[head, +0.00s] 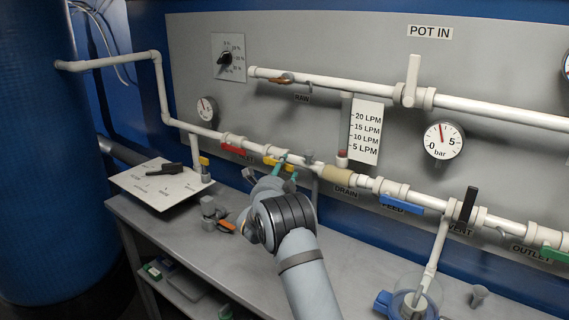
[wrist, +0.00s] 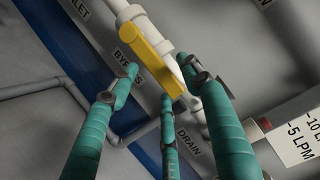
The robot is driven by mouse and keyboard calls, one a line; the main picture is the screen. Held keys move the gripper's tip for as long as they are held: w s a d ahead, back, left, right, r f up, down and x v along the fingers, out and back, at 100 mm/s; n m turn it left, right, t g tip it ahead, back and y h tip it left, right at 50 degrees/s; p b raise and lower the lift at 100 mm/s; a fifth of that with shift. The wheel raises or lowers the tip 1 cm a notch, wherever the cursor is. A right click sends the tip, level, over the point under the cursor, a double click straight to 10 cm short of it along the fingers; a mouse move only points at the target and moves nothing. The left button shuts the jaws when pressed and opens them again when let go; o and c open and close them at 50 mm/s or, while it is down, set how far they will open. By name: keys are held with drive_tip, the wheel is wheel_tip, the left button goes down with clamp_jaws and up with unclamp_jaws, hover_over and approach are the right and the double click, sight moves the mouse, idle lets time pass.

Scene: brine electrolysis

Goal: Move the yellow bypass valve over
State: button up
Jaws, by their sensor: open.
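The yellow bypass valve handle (head: 272,162) sits on the white main pipe, lying about along the pipe, with the teal fingertips of my gripper (head: 284,165) right at it. In the wrist view the yellow handle (wrist: 152,54) runs along the pipe beside the BYPASS label (wrist: 128,58). My gripper (wrist: 160,82) is open, its teal fingers spread to both sides of the handle's lower end. I cannot tell whether any finger touches it. In the head view, my wrist and fingers hide part of the valve area.
A red-handled valve (head: 232,149) is to the left on the same pipe. A blue handle (head: 402,203) and a black handle (head: 468,205) are to the right. Another yellow handle (head: 204,161) is on a pipe further left. The grey bench (head: 195,250) holds small loose parts.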

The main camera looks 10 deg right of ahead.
drive_tip(key=shift+x, duration=0.9)
drive_tip(key=shift+c, duration=1)
clamp_jaws()
